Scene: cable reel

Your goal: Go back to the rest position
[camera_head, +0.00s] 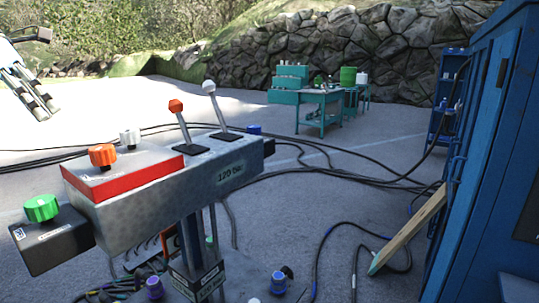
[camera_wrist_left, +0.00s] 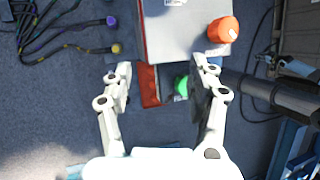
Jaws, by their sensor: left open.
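My left gripper (camera_head: 42,72) shows at the upper left edge of the head view, its white fingers apart and partly cut off by the frame. In the left wrist view its two white fingers (camera_wrist_left: 161,68) are spread wide with nothing held between them. Beyond the fingertips are the grey control block with a red band (camera_wrist_left: 150,85), an orange knob (camera_wrist_left: 223,30) and a green knob (camera_wrist_left: 181,86). The gripper looks apart from them. In the head view the control block (camera_head: 165,190) stands in the foreground. My right gripper is in neither view.
Levers (camera_head: 179,122) rise from the block, and black cables (camera_head: 330,175) cross the floor. A blue cabinet (camera_head: 485,150) stands on the right with a wooden plank (camera_head: 408,230) leaning nearby. A teal workbench (camera_head: 310,100) is at the back. Open floor lies at the left.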

